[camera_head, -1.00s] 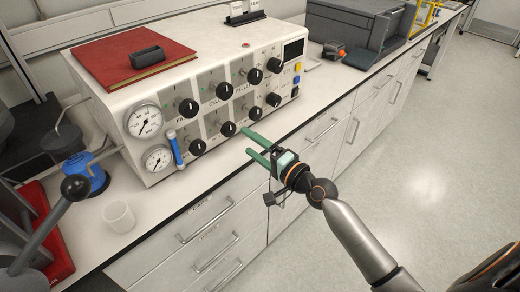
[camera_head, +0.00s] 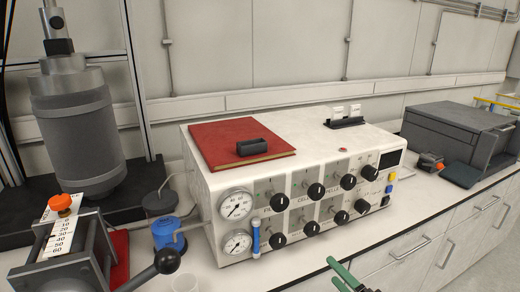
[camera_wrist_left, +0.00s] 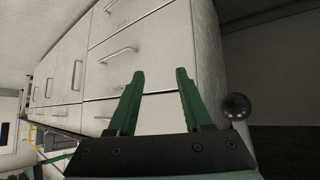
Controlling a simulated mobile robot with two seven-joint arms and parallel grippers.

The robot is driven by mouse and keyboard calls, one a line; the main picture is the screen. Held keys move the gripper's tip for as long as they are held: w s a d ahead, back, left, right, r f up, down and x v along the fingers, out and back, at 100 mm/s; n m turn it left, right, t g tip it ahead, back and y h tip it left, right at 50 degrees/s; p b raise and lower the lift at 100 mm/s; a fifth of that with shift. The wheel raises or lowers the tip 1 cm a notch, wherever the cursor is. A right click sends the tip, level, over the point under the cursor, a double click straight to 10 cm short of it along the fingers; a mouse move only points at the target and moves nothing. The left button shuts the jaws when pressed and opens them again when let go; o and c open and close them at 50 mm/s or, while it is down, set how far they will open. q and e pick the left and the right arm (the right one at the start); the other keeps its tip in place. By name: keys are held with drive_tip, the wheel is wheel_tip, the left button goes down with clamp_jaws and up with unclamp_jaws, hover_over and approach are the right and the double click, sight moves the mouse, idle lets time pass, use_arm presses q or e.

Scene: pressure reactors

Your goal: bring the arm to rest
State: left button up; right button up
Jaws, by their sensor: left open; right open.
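My right gripper (camera_head: 345,275) shows at the bottom edge of the head view, its green fingers in front of the bench's front edge, apart from the control box. The rest of its arm is cut off below the picture. My left gripper (camera_wrist_left: 156,102) shows in the left wrist view with its two green fingers spread and nothing between them. It faces the white drawer fronts (camera_wrist_left: 140,60). The left arm is not in the head view.
A white control box (camera_head: 300,190) with knobs and gauges stands on the bench, a red book (camera_head: 225,140) on top. A grey machine (camera_head: 450,130) stands at right.

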drive_tip(key=s+a+f+n+g+h+p, duration=0.1)
drive_tip(key=s+a+f+n+g+p, duration=0.1)
drive_tip(key=s+f+n, duration=0.4)
drive_tip(key=s+a+f+n+g+h+p, duration=0.1)
drive_tip(key=s+a+f+n+g+h, duration=0.1)
drive_tip(key=s+f+n, duration=0.4)
drive_tip(key=s+a+f+g, duration=0.1)
drive_tip(key=s+f+g, duration=0.1)
drive_tip(key=s+f, duration=0.3)
drive_tip(key=shift+s+f+n+g+p, duration=0.35)
drive_tip(key=shift+s+f+n+g, duration=0.05)
drive_tip(key=shift+s, duration=1.95)
